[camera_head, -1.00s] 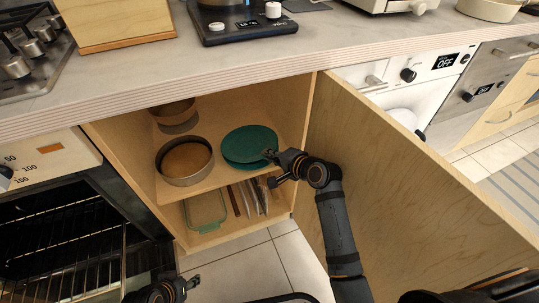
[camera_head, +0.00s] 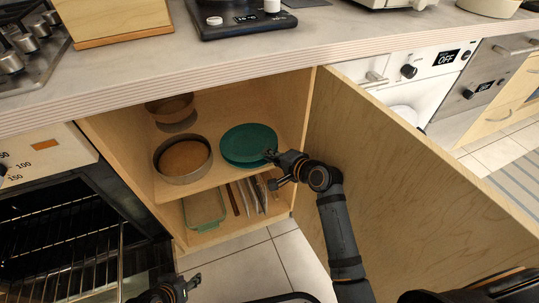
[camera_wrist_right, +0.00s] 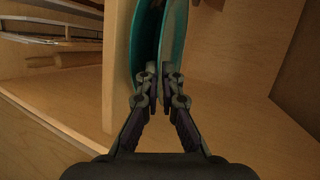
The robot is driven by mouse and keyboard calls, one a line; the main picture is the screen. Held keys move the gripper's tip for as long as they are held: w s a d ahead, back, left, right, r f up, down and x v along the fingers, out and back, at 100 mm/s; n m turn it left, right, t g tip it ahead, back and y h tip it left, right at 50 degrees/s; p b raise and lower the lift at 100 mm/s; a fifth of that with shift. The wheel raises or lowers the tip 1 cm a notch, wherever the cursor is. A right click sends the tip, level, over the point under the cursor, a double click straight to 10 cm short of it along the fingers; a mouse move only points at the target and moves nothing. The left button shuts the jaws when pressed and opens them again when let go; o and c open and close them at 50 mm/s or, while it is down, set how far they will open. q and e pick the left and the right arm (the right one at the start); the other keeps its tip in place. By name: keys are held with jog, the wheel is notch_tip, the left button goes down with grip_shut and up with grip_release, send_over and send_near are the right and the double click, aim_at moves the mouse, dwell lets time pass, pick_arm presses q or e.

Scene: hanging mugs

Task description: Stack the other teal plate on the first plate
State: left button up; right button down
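Two teal plates lie one over the other on the cabinet's upper shelf; the upper plate (camera_head: 248,143) nearly covers the lower one. My right gripper (camera_head: 270,156) is at the plates' right front edge. In the wrist view its fingertips (camera_wrist_right: 161,80) are close together at the upper plate's rim and look shut on it. My left gripper (camera_head: 188,286) is low, outside the cabinet; its fingers are unclear.
A round pan (camera_head: 183,158) stands left of the plates, with a bowl (camera_head: 170,106) behind it. A glass dish (camera_head: 205,210) and several upright items are on the lower level. The open cabinet door (camera_head: 400,180) stands right of my right arm; an open oven is left.

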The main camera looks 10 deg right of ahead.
jog(key=c, duration=1.4)
grip_release()
jog(key=shift+c, duration=0.2)
jog(key=shift+f, duration=0.1)
jog(key=shift+s, duration=0.1)
